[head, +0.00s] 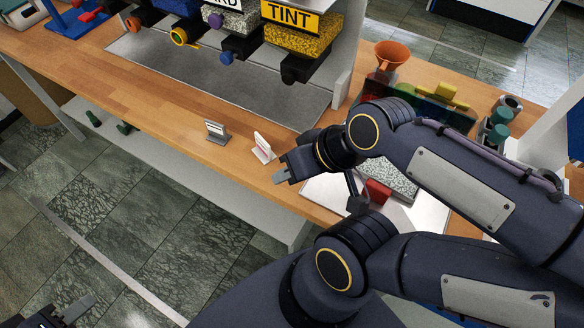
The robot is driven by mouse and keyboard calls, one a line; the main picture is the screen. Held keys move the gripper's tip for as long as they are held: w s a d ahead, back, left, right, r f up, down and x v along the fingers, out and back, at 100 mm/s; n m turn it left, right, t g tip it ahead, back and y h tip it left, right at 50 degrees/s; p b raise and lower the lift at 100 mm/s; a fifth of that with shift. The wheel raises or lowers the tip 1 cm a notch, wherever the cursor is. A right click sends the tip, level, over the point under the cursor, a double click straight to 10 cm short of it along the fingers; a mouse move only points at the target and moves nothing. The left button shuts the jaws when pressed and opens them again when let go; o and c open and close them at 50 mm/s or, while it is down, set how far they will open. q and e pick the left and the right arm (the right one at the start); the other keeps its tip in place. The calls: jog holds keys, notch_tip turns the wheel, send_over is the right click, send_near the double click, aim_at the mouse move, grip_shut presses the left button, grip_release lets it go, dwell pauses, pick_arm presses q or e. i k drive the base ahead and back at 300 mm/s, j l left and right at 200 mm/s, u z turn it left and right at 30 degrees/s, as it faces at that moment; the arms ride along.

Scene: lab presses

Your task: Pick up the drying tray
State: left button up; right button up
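I cannot tell for sure which thing is the drying tray. A pale flat sheet or tray (434,214) lies on the wooden bench at the right, with a speckled grey slab (388,178) and a red block (377,191) on it; my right arm hides much of it. My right gripper (281,176) is over the bench's front edge, left of the pale sheet and close to a small white card stand (264,147). Nothing shows in it, and its finger gap is not clear. My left gripper (76,309) is partly in view at the bottom left corner, over the floor, far from the bench top.
Dispensers, one labelled TINT (291,16), hang over a grey metal plate (203,62) at the back. A grey card stand (216,132) is near the front edge. The bench's left front is clear.

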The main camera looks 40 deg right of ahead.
aim_at(383, 180)
jog(key=z, duration=2.4)
jog(key=u, duration=0.1)
